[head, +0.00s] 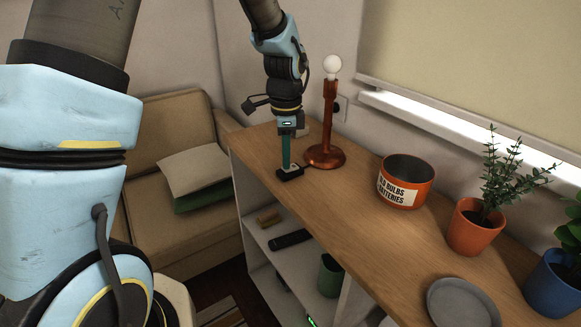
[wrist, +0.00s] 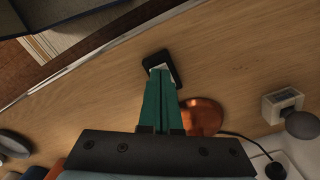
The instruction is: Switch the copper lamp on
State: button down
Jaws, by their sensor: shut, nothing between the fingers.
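The copper lamp (head: 328,119) stands upright on the wooden counter, with a round white bulb (head: 332,66) on top; I cannot tell whether it is lit. Its copper base (wrist: 203,115) shows partly behind my fingers in the wrist view. The box (wrist: 156,60) also shows in the wrist view, with a pale part at the fingertips. My gripper (head: 286,165) is shut and empty, pointing down with its teal fingertips at the box, touching or just above it.
An orange tin (head: 407,182) labelled for old bulbs and batteries, a potted plant (head: 474,228) and a grey dish (head: 462,303) stand along the counter to the right. A wall socket (head: 343,107) is behind the lamp. The counter between box and tin is clear.

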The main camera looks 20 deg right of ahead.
jog(key=shift+f, duration=0.25)
notch_tip(320, 180, up, 7)
jog(key=p, duration=0.6)
dwell(0.5)
jog(key=s+a+r+n, duration=0.2)
jog(key=a+n, duration=0.8)
jog(key=a, duration=0.5)
jog(key=s+a+r+n+t, duration=0.1)
jog(key=s+a+r+n, duration=0.1)
jog(key=a+n, duration=0.8)
jog(key=a, duration=0.5)
jog(key=shift+r+n+t, duration=0.2)
jog(key=shift+n+t, duration=0.1)
